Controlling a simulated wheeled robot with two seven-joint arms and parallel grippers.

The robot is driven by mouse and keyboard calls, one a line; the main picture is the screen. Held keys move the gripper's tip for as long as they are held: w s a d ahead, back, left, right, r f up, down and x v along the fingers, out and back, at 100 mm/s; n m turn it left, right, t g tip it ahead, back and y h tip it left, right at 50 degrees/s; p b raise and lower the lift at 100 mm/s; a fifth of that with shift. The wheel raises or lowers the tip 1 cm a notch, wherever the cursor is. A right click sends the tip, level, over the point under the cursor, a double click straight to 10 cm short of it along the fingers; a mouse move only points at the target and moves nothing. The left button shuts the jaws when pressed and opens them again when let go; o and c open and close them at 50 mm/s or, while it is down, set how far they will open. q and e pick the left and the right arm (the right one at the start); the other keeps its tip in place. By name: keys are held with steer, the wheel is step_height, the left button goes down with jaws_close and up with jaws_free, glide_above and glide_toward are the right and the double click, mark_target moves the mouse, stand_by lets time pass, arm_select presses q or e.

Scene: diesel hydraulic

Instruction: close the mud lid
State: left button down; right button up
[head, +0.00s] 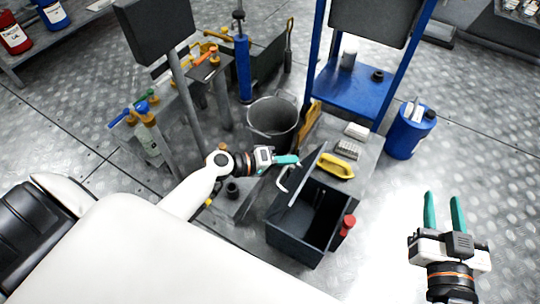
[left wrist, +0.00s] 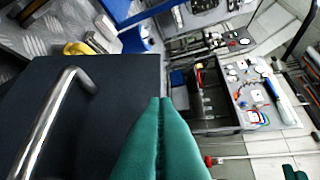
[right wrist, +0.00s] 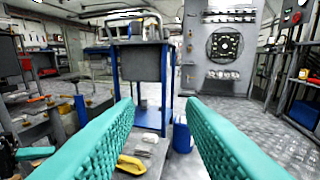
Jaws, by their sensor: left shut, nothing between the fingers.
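The dark mud box (head: 290,246) stands open on the floor in front of me, and I see into its dark inside. Its lid (head: 306,177) is raised and tilted on the left side of the opening, with a bent metal handle (head: 284,181) on its outer face. In the left wrist view the lid (left wrist: 110,90) is a broad dark panel, with the handle (left wrist: 58,115) at left. My left gripper (head: 294,160) is shut and empty near the lid's upper edge; I cannot tell whether it touches. My right gripper (head: 443,198) is open and empty, to the right of the box.
A yellow-handled tool (head: 335,166) and a grey brush-like block (head: 347,149) lie on a low bench behind the box. A red-capped item (head: 346,226) is at the box's right side. A metal bucket (head: 272,122) and blue drum (head: 409,132) stand beyond.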

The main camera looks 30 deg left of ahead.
mark_target(310, 167)
arm_select(q)
steer(key=shift+s+d+f, duration=0.1)
steer(key=shift+d+f, duration=0.25)
steer(key=shift+d, duration=0.45)
steer(key=shift+s+d+f, duration=0.1)
steer(key=shift+d+f, duration=0.2)
steer(key=shift+d, duration=0.45)
arm_select(e)
steer(key=shift+a+r+t, duration=0.1)
steer(key=shift+r+t, duration=0.2)
steer(key=shift+r, duration=0.2)
